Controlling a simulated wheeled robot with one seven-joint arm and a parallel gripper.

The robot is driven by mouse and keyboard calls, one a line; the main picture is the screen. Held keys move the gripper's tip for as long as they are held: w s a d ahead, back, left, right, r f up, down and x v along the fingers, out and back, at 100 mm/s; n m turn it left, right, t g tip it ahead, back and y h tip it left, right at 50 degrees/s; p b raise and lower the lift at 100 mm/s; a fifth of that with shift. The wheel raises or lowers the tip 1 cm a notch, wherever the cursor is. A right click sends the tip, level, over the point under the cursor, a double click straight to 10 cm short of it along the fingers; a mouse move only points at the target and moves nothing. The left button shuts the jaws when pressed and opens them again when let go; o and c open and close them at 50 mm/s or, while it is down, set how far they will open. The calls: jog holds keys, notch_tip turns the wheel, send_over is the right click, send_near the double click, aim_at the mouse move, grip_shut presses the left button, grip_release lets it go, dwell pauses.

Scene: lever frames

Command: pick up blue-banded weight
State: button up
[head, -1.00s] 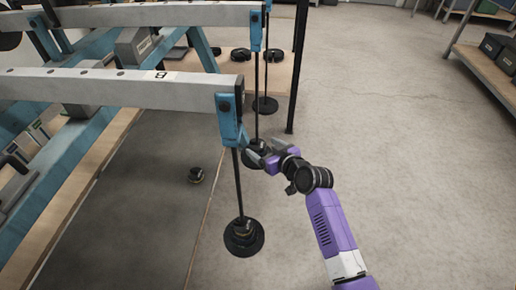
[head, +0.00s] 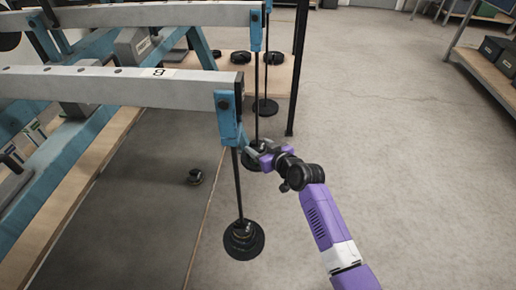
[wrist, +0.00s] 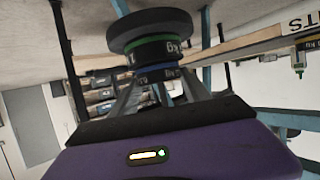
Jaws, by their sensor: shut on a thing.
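The blue-banded weight (wrist: 158,75) is a dark disc between my fingers in the wrist view. My gripper (wrist: 160,92) is shut on it. A wider green-banded weight (wrist: 150,35) lies against it on the side away from my palm. In the head view my gripper (head: 254,149) is beside the rod of the middle hanger, at its dark weights (head: 252,162). The gripper partly hides them, and the blue band cannot be made out there.
A nearer hanger carries a dark weight stack (head: 243,240), left of my arm. A farther hanger holds another stack (head: 265,106). A small dark weight (head: 195,176) lies on the grey mat (head: 150,215). Pale beams (head: 110,88) reach in from the left.

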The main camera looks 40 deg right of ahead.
aim_at(259, 148)
jog(key=shift+r, duration=0.1)
jog(key=shift+r, duration=0.45)
notch_tip(259, 148, up, 3)
jog(key=shift+r+p, duration=0.2)
jog(key=shift+p, duration=0.9)
jog(key=s+d, duration=1.1)
jog(key=s, duration=0.3)
jog(key=shift+f, duration=0.25)
jog(key=shift+d+r, duration=0.1)
jog(key=shift+r, duration=0.15)
jog(key=shift+s, duration=0.1)
jog(key=s+d+b, duration=0.1)
jog(key=s+d, duration=0.3)
jog(key=s, duration=0.1)
jog(key=shift+b, duration=0.35)
